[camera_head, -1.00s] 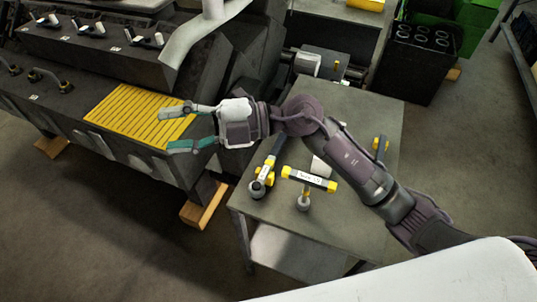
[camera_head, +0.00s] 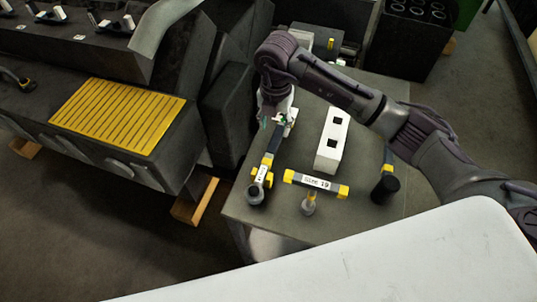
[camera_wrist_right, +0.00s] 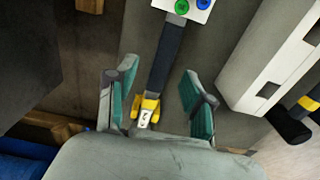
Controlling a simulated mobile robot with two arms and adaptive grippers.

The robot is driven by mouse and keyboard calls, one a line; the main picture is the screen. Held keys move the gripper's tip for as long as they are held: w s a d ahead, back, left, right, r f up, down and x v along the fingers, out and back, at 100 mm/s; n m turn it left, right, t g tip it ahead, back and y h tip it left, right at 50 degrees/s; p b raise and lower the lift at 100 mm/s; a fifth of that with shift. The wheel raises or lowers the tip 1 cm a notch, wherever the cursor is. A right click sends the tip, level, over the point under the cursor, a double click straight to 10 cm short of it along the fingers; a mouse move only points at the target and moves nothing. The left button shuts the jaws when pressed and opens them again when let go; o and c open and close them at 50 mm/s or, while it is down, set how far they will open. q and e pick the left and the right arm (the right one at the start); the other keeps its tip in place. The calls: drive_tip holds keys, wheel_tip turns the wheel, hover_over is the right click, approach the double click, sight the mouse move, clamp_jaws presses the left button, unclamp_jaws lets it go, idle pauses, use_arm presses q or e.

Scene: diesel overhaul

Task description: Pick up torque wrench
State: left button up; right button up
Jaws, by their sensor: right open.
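The torque wrench, with a long dark handle and a yellow-and-black end (camera_head: 261,174) bearing a white label, lies on the grey table at its left side. In the right wrist view the wrench's dark handle (camera_wrist_right: 166,58) runs between the two fingers. My right gripper (camera_head: 275,120) points down over the far part of the handle and hides it in the head view. In the wrist view my right gripper (camera_wrist_right: 158,72) is open, with its green-padded fingers on either side of the wrench, apart from it. My left gripper is not in view.
A T-handled tool marked 19 (camera_head: 316,183), a white block with square holes (camera_head: 332,140) and another dark-headed tool (camera_head: 386,186) stand on the table (camera_head: 358,222). A white plate with coloured dots (camera_wrist_right: 186,6) lies beyond the handle. The engine (camera_head: 200,105) is left.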

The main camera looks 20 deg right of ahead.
sight(276, 138)
drive_tip(key=shift+f, duration=0.7)
drive_tip(key=f+p, duration=0.1)
drive_tip(key=f, duration=0.1)
drive_tip(key=f+p, duration=0.1)
drive_tip(key=f, duration=0.1)
drive_tip(key=shift+s+d+f, duration=0.15)
drive_tip(key=shift+d, duration=0.05)
drive_tip(key=shift+f, duration=0.4)
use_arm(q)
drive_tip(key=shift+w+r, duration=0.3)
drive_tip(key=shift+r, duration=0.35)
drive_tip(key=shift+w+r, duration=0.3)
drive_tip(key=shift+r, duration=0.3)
use_arm(e)
drive_tip(key=shift+c, duration=0.2)
clamp_jaws()
drive_tip(key=shift+r, duration=0.1)
